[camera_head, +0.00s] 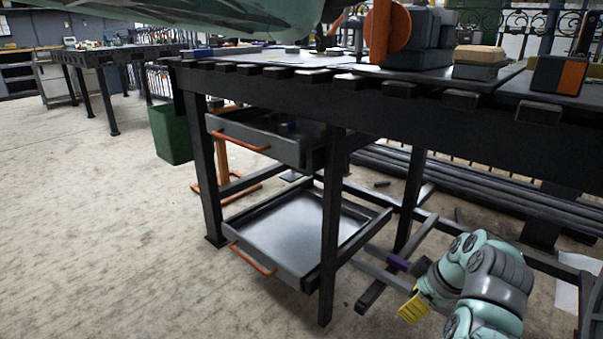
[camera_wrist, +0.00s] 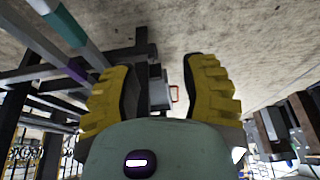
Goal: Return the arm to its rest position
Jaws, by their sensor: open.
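My gripper (camera_head: 414,306) shows at the lower right of the head view, low beside the dark workbench, with its yellow fingers pointing left. My teal and grey arm (camera_head: 490,275) is bent behind it. In the wrist view the two yellow fingers of my gripper (camera_wrist: 160,66) stand wide apart. No object is held between them. The gap shows only the bench frame and a drawer with a red handle farther off.
The workbench (camera_head: 370,110) has an upper drawer (camera_head: 262,135) and a lower tray (camera_head: 300,232), both with orange handles. Bench legs and rails lie close left of my gripper. A green bin (camera_head: 171,134) stands behind. The floor (camera_head: 110,250) at left is clear.

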